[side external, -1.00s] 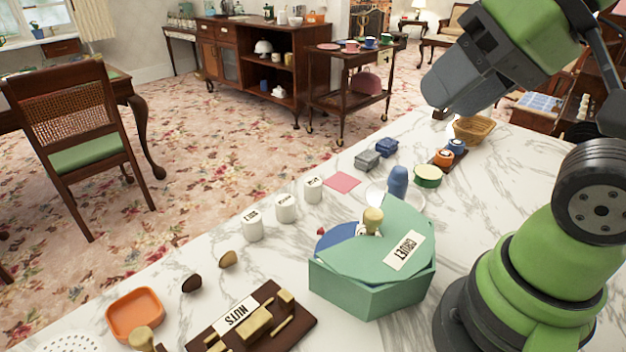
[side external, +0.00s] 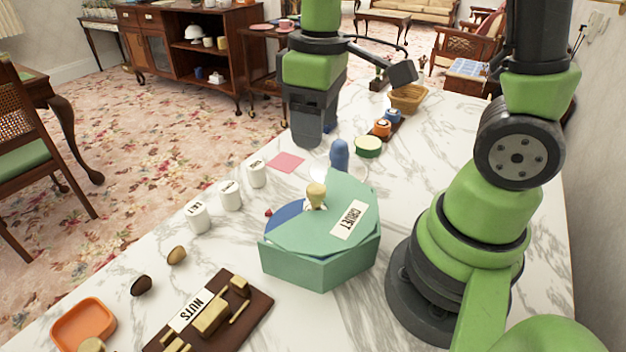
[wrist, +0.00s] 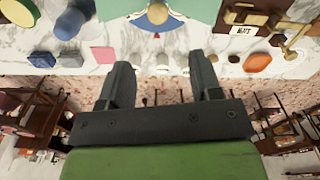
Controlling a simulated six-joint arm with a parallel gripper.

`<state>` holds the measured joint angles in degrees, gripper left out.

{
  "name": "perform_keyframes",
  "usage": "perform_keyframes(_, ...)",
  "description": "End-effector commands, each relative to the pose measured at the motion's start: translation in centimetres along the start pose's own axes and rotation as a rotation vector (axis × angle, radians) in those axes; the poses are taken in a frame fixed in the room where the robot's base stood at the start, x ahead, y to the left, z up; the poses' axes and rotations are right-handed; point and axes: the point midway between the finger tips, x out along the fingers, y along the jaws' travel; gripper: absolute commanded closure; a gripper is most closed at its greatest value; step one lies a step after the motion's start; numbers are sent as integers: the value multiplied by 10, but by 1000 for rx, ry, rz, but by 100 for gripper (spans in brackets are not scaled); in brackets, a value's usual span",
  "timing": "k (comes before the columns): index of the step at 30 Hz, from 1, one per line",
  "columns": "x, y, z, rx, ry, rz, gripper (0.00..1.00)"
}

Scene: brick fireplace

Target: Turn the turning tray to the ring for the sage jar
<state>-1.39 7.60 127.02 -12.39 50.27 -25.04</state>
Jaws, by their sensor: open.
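A green cruet box (side external: 318,265) stands on the marble top, with a green cover labelled "CRUET" and a cream knob (side external: 316,194). A blue section, probably the turning tray (side external: 284,216), shows in the cover's opening; its rings are not clear. Three white labelled jars, at the left (side external: 198,218), middle (side external: 230,196) and right (side external: 257,175), stand behind the box; I cannot tell which is sage. My gripper (side external: 307,138) is above the counter beyond the box, apart from it. In the wrist view its fingers (wrist: 160,82) are spread and empty, and the knob (wrist: 158,14) shows at the top.
A blue mill (side external: 339,155) on a clear saucer stands just behind the box. A brown board labelled "NUTS" (side external: 255,318) and an orange dish (side external: 83,325) lie in front. A pink square (side external: 286,162) lies beyond the jars. Bare marble lies between them.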

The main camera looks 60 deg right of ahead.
Motion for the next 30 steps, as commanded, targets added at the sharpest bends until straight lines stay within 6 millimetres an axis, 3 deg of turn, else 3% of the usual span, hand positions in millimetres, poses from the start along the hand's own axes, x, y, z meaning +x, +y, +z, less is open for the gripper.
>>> perform_keyframes(8,24,2,-1,-45,-47,1,42)
perform_keyframes(21,94,2,2,-41,-46,1,42)
perform_keyframes(30,110,2,2,-39,-41,2,42)
